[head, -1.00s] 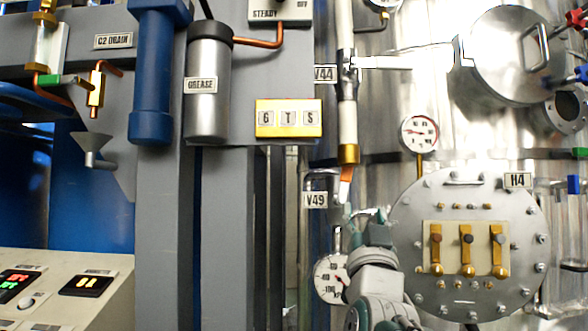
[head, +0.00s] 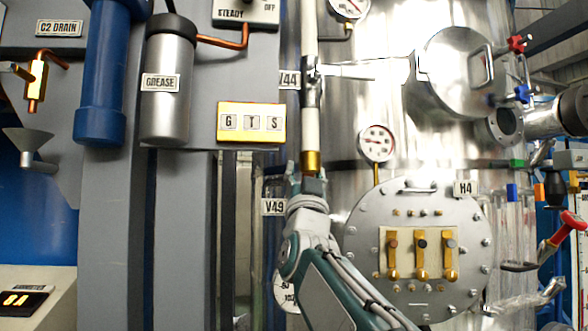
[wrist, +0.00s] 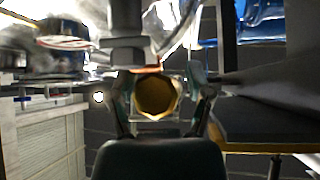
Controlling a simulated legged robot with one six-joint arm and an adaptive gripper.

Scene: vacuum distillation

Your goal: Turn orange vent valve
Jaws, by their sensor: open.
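The V49 valve sits on the vertical white pipe (head: 310,112), with a brass fitting (head: 312,162) at its lower end by the V49 label (head: 274,207). Its orange handle is mostly hidden behind my gripper (head: 307,177) in the head view. My gripper reaches up from below, just under the brass fitting, with its fingers apart. In the wrist view, my gripper (wrist: 160,90) is open, with one finger on each side of a round brass end (wrist: 155,95). A thin orange edge shows above that end. I cannot tell whether the fingers touch it.
A pressure gauge (head: 377,143) and the round H4 flange (head: 460,225) stand to the right. A pressure gauge partly hidden by my arm is below. The yellow GTS panel (head: 251,122), grease canister (head: 168,90) and grey frame posts are to the left.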

